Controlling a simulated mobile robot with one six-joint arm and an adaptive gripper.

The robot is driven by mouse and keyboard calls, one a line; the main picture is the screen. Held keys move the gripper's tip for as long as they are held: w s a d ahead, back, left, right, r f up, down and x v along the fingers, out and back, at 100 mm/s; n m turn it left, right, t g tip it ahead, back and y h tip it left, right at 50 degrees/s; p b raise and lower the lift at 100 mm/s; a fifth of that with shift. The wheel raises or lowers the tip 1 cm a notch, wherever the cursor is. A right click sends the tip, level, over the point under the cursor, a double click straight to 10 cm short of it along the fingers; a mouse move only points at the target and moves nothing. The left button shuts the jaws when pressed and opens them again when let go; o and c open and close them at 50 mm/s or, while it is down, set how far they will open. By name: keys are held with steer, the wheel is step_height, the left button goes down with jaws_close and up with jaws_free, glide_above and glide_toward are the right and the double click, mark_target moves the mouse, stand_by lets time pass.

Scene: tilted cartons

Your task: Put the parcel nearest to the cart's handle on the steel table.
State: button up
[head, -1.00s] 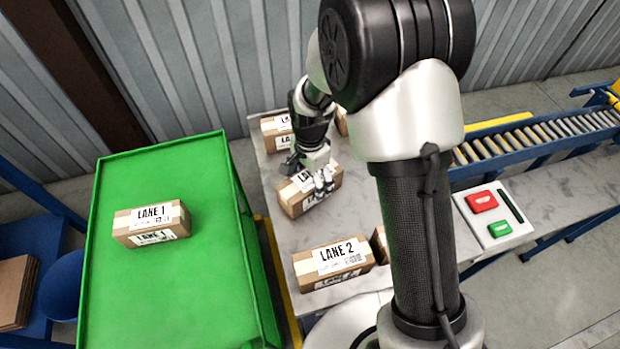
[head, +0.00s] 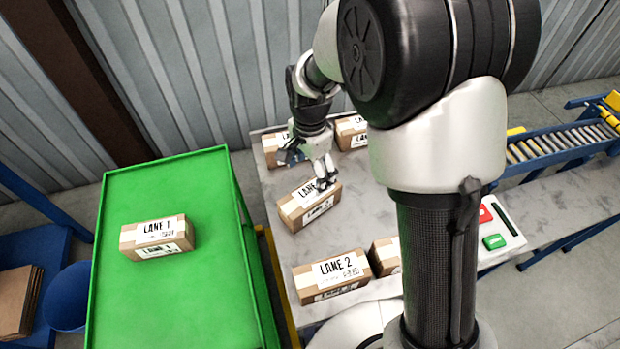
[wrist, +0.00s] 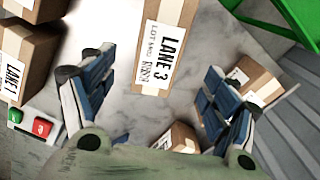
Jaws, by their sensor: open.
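A green cart (head: 120,300) stands at the left with a brown LANE 1 parcel (head: 157,238) lying on it. I cannot make out its handle for sure. The grey steel table (head: 272,190) bears several parcels. My gripper (head: 325,182) is open above a parcel (head: 305,209) in the middle of this table. In the wrist view a LANE 3 label faces me on a parcel (wrist: 166,42), ahead of and between the spread blue fingers of my gripper (wrist: 152,92). I cannot tell whether the fingers touch it.
A LANE 2 parcel (head: 331,277) lies at the table's front, another (head: 385,256) beside it, partly behind my arm. More parcels (head: 351,132) stand at the back. A button panel (head: 503,232) and a roller conveyor (head: 555,138) are at the right.

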steer(key=s+d+r+n+t, duration=0.1)
steer(key=s+d+r+n, duration=0.2)
steer(key=r, duration=0.4)
steer(key=s+d+r+n+t, duration=0.1)
steer(key=s+d+r, duration=0.1)
steer(key=s+r, duration=0.4)
steer(key=s+d+r+n+t, duration=0.1)
steer(key=s+d+r+n, duration=0.1)
steer(key=s, duration=0.5)
steer(key=s+d+r+n+t, duration=0.1)
steer(key=s+d+r+n, duration=0.2)
steer(key=s+n, duration=0.2)
steer(key=shift+s+r+t, duration=0.3)
steer(key=shift+s+r, duration=0.1)
steer(key=shift+s, duration=0.65)
